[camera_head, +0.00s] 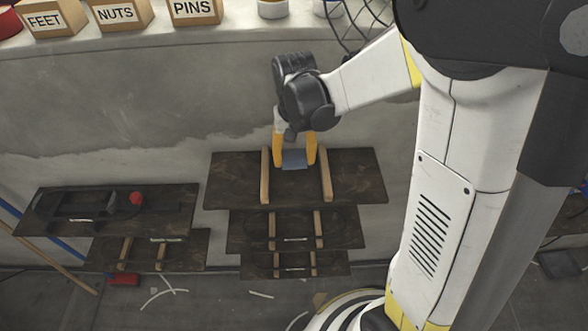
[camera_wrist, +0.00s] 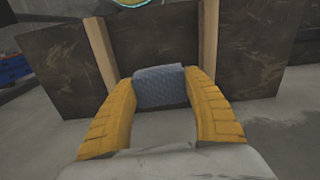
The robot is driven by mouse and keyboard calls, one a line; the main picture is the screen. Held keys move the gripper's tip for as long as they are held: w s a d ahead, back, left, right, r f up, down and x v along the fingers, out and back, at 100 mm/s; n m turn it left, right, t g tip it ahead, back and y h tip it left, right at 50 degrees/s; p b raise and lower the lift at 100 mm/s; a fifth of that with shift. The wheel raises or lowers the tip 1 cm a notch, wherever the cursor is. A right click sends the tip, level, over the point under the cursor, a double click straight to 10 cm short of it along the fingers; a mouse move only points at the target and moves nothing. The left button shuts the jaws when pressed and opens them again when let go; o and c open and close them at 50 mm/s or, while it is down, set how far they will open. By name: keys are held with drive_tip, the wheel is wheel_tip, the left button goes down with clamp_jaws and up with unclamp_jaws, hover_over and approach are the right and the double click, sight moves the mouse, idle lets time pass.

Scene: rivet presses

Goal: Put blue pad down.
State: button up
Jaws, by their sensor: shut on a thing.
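The blue pad (camera_head: 294,159) is a small blue-grey block with a textured face. My gripper (camera_head: 295,158) has yellow fingers and is shut on it. In the wrist view the pad (camera_wrist: 160,86) sits between the two yellow fingertips (camera_wrist: 160,88), one on each side. In the head view the pad shows in front of the dark top shelf (camera_head: 232,180), between two wooden rails (camera_head: 265,176) and (camera_head: 326,176). I cannot tell whether the pad touches the shelf.
Lower dark shelves (camera_head: 340,230) step down below the top one. A dark bench (camera_head: 175,210) with a red knob (camera_head: 136,198) stands left. Boxes marked FEET (camera_head: 45,19), NUTS (camera_head: 116,13) and PINS (camera_head: 192,8) stand on the ledge above.

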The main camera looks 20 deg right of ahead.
sight(294, 174)
wheel_tip(294, 174, down, 4)
drive_tip(key=shift+f, duration=0.1)
drive_tip(key=shift+s+b, duration=0.1)
drive_tip(key=shift+b, duration=0.2)
drive_tip(key=o, duration=1)
